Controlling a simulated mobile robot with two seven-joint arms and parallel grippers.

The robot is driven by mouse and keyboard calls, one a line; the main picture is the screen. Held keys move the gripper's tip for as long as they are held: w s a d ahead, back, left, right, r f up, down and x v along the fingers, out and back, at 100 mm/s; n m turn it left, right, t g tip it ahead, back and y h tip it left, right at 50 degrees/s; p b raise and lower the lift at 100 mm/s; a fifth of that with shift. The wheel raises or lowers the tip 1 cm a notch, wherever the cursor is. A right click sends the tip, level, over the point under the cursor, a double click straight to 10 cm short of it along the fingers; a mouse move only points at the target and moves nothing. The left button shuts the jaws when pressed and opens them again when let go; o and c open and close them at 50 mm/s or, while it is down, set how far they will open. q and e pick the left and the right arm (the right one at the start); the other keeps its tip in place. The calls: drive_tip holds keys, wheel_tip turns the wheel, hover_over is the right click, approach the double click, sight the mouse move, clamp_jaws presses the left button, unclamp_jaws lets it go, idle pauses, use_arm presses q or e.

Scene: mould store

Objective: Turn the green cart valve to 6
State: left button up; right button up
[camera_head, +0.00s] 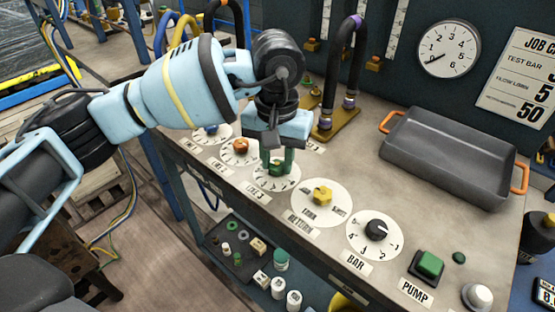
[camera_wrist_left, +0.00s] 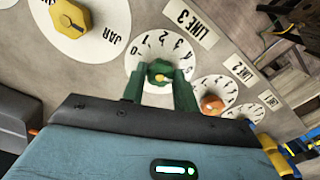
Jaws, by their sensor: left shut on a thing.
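The green valve (camera_head: 276,168) is the knob on the round white dial labelled LINE 3 on the bench top. My left gripper (camera_head: 277,162) points down over it with its green fingers on either side of the knob, shut on it. In the left wrist view the green valve (camera_wrist_left: 160,70) sits between the two fingers of my left gripper (camera_wrist_left: 159,84). Numbers starting from 0 show around the dial (camera_wrist_left: 140,60); its near part is hidden by my gripper. I cannot tell which number the knob points to. My right gripper is not in view.
The orange LINE 2 knob (camera_head: 240,146), yellow RETURN knob (camera_head: 322,194) and black BAR knob (camera_head: 377,229) sit close by. A grey tray (camera_head: 450,150) with orange handles stands at the right. A green PUMP button (camera_head: 428,265) is at the front. A gauge (camera_head: 449,49) hangs behind.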

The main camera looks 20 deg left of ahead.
sight(277, 164)
use_arm(q)
drive_tip(key=shift+m+b, duration=0.4)
drive_tip(key=shift+m, duration=0.8)
drive_tip(key=o, duration=1)
drive_tip(key=shift+c, duration=0.2)
drive_tip(key=shift+r, duration=0.15)
wheel_tip(277, 164, up, 8)
drive_tip(key=shift+f, duration=0.2)
